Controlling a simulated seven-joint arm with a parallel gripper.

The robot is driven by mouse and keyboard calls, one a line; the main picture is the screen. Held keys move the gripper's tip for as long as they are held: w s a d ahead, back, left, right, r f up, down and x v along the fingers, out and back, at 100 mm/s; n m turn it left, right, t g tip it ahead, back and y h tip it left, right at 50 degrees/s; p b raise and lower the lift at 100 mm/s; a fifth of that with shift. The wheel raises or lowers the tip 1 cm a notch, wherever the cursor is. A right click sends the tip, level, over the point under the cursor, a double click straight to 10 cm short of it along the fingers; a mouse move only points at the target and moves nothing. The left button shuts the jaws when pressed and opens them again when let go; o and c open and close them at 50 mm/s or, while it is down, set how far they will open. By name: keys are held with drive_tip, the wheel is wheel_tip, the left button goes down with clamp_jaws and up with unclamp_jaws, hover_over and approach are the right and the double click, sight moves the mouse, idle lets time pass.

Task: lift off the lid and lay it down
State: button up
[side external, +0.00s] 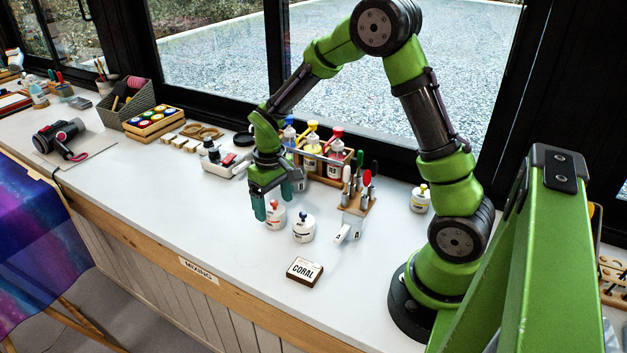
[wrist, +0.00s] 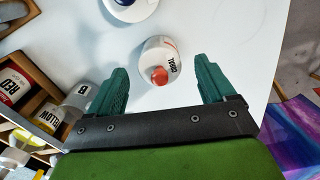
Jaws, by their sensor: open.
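A small white jar labelled CORAL (wrist: 172,58) has a white lid with an orange-red knob (wrist: 159,76) on top. In the side view the coral jar (side external: 275,219) stands upright on the white counter with its lid on. My gripper (side external: 273,199) is open and points down over this jar. In the wrist view the jar lies between the two teal fingers of my gripper (wrist: 161,64), with visible space to each side. The fingers appear clear of the lid; their exact height over it is hard to tell. A CORAL card (side external: 305,269) lies nearer the counter's front edge.
A similar jar with a blue knob (side external: 303,229) stands close to the right. A yellow-knobbed jar (side external: 420,201) is farther right. The front counter left of the card is clear.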

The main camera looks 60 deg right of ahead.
drive_tip(key=shift+f, duration=0.3)
drive_tip(key=c, duration=1.1)
drive_tip(key=shift+r, duration=0.15)
drive_tip(key=shift+r, duration=0.5)
wheel_tip(320, 180, up, 2)
drive_tip(key=shift+r, duration=0.25)
drive_tip(key=s+a+r, duration=0.1)
drive_tip(key=s+a, duration=0.1)
drive_tip(key=s, duration=1.3)
approach(267, 257)
drive_tip(key=shift+f, duration=3.25)
